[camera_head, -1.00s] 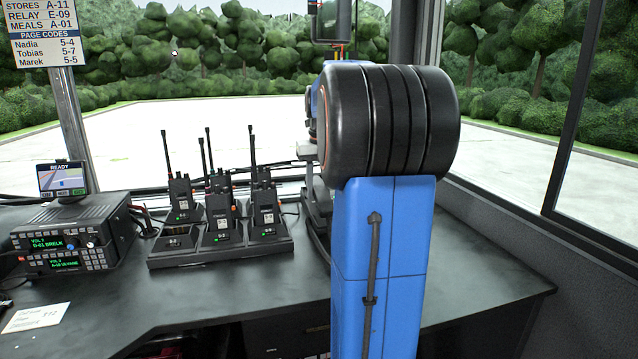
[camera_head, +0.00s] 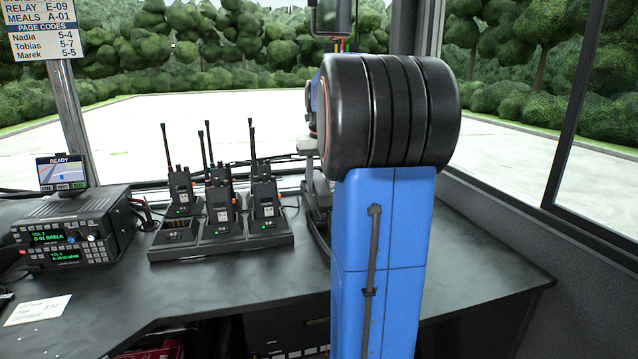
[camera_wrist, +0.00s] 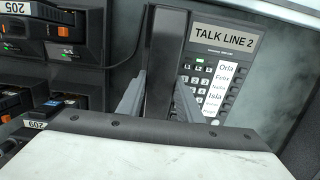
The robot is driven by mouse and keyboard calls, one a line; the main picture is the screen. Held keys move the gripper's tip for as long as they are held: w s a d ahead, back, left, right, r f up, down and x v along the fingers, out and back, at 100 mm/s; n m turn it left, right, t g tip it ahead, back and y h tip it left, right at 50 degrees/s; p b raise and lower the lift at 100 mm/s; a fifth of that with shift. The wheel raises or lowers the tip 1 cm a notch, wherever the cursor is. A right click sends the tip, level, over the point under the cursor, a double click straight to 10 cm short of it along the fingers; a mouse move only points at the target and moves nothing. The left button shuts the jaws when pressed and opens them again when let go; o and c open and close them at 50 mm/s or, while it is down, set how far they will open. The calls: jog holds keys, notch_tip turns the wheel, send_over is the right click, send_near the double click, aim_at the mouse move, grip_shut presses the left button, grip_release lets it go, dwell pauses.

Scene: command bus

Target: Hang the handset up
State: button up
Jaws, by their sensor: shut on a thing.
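The dark handset (camera_wrist: 170,45) stands lengthwise in the wrist view, over the left side of a desk phone (camera_wrist: 241,65) labelled "TALK LINE 2". My gripper (camera_wrist: 160,88) has one grey finger on each side of the handset and is shut on it. The handset covers the phone's left part, so the cradle is hidden. I cannot tell whether the handset touches the phone. The keypad and a white name list show to its right. In the head view my own arm blocks the phone, handset and gripper.
In the wrist view, a rack of numbered units (camera_wrist: 62,50) stands close left of the phone, with a cable between. In the head view, a charger (camera_head: 222,243) with several handheld radios and a radio console (camera_head: 72,235) stand on the dark desk (camera_head: 215,290).

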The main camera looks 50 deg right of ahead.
jog(key=o, duration=1.3)
jog(key=r, duration=0.5)
jog(key=s+a+r, duration=0.1)
jog(key=r, duration=0.5)
jog(key=s+r, duration=0.1)
jog(key=r, duration=0.5)
jog(key=shift+a, duration=0.15)
jog(key=shift+s+a, duration=0.1)
